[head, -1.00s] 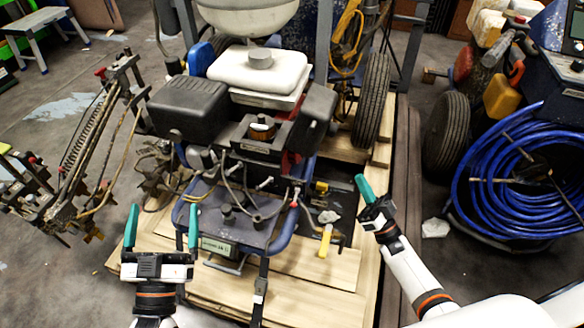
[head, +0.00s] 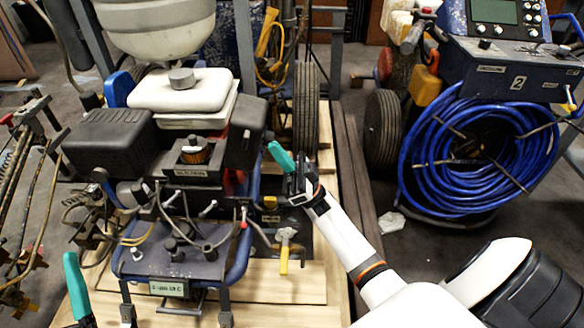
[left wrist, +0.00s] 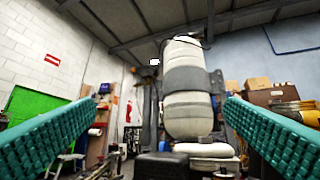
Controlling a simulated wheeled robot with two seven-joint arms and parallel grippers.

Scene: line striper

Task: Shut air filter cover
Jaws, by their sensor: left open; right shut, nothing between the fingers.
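The air filter cover (head: 246,134) is a black block that stands tilted open on the right side of the engine. Beside it, the orange-brown filter (head: 196,151) shows in its open black housing (head: 193,170). My right gripper (head: 280,157) is shut and empty. Its teal fingertips are just right of and slightly below the cover; I cannot tell whether they touch it. Of my left gripper, one teal finger (head: 76,286) shows at the lower left of the head view. In the left wrist view, my left gripper's (left wrist: 160,132) fingers are wide apart with nothing between them.
The engine has a white tank (head: 181,90) behind the filter and a black box (head: 109,142) to its left. A yellow-handled valve (head: 285,252) is below my right gripper. A wheel (head: 306,112) stands behind it. A blue hose coil (head: 470,155) is at the right.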

